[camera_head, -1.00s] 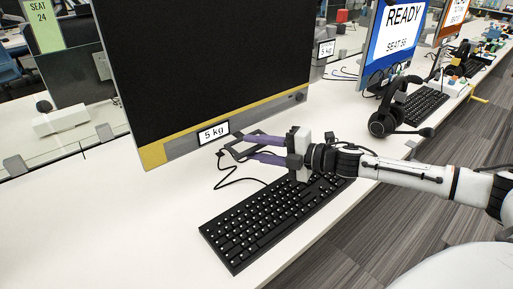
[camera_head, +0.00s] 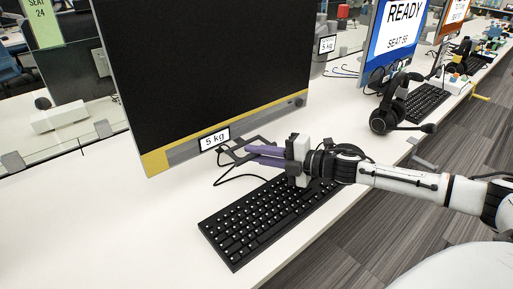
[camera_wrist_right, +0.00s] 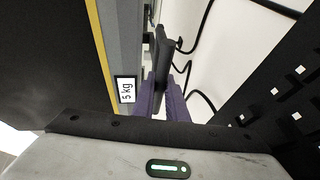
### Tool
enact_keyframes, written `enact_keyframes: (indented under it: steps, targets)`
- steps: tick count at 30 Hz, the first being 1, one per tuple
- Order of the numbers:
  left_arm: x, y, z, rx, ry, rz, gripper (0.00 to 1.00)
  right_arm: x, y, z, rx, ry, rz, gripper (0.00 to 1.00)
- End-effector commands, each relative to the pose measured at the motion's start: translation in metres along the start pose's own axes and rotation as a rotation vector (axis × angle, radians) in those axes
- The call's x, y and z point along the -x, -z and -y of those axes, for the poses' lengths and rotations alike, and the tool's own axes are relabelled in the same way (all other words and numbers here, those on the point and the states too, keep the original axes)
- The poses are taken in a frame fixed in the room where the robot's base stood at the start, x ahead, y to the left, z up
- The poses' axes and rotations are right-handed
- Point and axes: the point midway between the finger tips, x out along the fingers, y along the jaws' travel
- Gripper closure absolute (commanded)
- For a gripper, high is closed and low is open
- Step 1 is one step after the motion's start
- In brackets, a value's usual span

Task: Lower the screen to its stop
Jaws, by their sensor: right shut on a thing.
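The large black screen (camera_head: 205,65) with a grey and yellow lower edge fills the upper middle of the head view. A dark handle-like bar (camera_wrist_right: 164,45) sits beside the lower edge. My right gripper (camera_head: 252,153) has its purple fingers shut on this bar, just below the screen's edge and above the keyboard. In the wrist view the fingers (camera_wrist_right: 163,98) lie on both sides of the bar. The screen's support and stop are hidden. My left gripper is not in view.
A black keyboard (camera_head: 268,220) lies on the white desk (camera_head: 100,230), close under my right gripper. A black headset (camera_head: 392,108) stands to the right, near my forearm. A second screen reading "READY" (camera_head: 397,35) is behind it. The desk at left front is clear.

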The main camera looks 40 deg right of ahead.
Motion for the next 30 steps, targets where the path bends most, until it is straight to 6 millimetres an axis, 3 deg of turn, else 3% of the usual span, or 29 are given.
enact_keyframes:
  steps: [5, 6, 9, 20, 30]
  targets:
    - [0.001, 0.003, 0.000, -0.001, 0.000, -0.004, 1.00, 0.000, 0.000, -0.002, 0.000, -0.001, 0.000, 1.00]
    - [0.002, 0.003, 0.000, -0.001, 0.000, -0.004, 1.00, 0.000, 0.000, -0.003, 0.000, -0.002, -0.001, 0.81]
    - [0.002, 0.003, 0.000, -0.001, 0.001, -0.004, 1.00, 0.000, 0.000, -0.003, 0.001, -0.003, -0.001, 0.69]
    - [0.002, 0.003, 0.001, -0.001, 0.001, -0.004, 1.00, 0.003, 0.000, -0.003, 0.000, -0.002, -0.001, 0.69]
    - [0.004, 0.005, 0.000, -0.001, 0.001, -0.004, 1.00, 0.035, 0.000, -0.002, -0.002, 0.002, -0.001, 0.69]
